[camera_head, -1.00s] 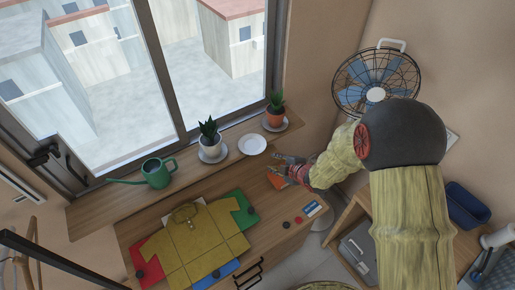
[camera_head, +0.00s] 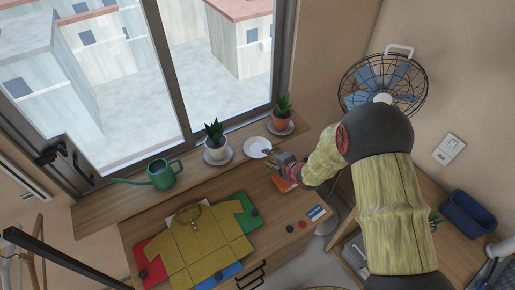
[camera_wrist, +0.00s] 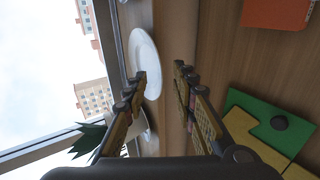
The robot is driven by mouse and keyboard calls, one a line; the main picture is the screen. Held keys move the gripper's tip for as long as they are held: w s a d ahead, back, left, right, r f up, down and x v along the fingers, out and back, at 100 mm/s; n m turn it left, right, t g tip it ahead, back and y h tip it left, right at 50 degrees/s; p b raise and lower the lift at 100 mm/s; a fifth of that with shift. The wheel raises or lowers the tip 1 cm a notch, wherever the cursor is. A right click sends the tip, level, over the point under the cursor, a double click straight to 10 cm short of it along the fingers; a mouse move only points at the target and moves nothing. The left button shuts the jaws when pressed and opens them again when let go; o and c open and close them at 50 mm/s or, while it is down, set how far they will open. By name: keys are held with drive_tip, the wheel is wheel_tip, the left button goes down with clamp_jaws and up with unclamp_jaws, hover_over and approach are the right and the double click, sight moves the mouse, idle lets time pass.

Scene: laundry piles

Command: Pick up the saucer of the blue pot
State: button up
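No blue pot shows in either view. An empty white saucer (camera_head: 256,146) lies on the window sill between the two potted plants; it also shows in the wrist view (camera_wrist: 146,58). A white pot (camera_head: 216,150) with a spiky plant stands on another saucer (camera_head: 209,161) to its left. An orange pot (camera_head: 282,112) stands on a saucer (camera_head: 278,131) to its right. My gripper (camera_head: 267,157) is just beside the empty saucer's front right edge. In the wrist view my gripper (camera_wrist: 160,79) has its fingers apart with nothing between them, one overlapping the saucer's edge in the picture.
A green watering can (camera_head: 163,174) stands at the sill's left. A fan (camera_head: 383,85) stands at the right, behind my arm. The window is close behind the sill.

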drive_tip(key=shift+x, duration=0.8)
drive_tip(key=c, duration=0.4)
clamp_jaws()
